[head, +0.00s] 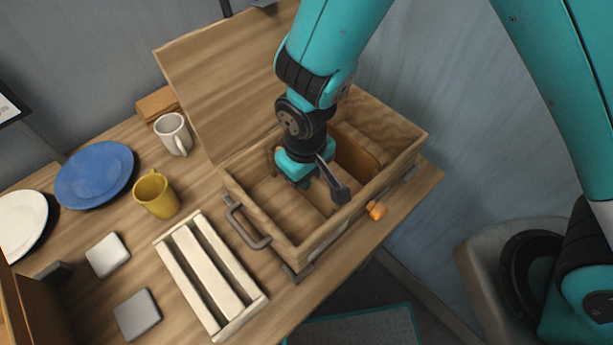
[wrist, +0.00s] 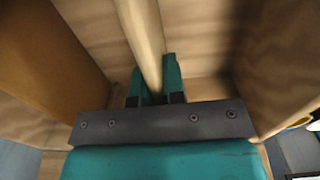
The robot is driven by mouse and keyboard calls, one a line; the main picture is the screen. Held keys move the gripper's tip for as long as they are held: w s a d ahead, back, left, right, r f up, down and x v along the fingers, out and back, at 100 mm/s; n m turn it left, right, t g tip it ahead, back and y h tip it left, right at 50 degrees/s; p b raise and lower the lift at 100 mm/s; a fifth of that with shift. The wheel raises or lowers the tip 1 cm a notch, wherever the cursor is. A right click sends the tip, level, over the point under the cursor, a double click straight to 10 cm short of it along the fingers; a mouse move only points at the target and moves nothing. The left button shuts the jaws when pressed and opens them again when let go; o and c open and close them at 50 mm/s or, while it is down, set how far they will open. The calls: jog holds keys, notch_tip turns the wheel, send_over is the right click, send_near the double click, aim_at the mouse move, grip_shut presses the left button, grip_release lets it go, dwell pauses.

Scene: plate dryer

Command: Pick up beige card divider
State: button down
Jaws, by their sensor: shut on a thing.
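The beige card divider (wrist: 142,40) shows in the wrist view as a pale upright strip, seen edge-on, running down between my fingertips. My gripper (wrist: 153,82) is shut on it, with one teal finger on each side. In the head view my gripper (head: 305,183) reaches down into the open wooden box (head: 268,222) and hides most of the divider. I cannot tell whether the divider's lower edge touches the box floor.
A brown divider (head: 355,155) stands right of my gripper in the box; the raised lid (head: 225,85) is behind. On the table are a slatted rack (head: 212,275), a yellow mug (head: 155,195), a white mug (head: 172,130), a blue plate (head: 95,175) and grey squares.

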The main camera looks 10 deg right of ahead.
notch_tip(320, 180, up, 20)
jog(key=b, duration=0.1)
jog(key=shift+b, duration=0.4)
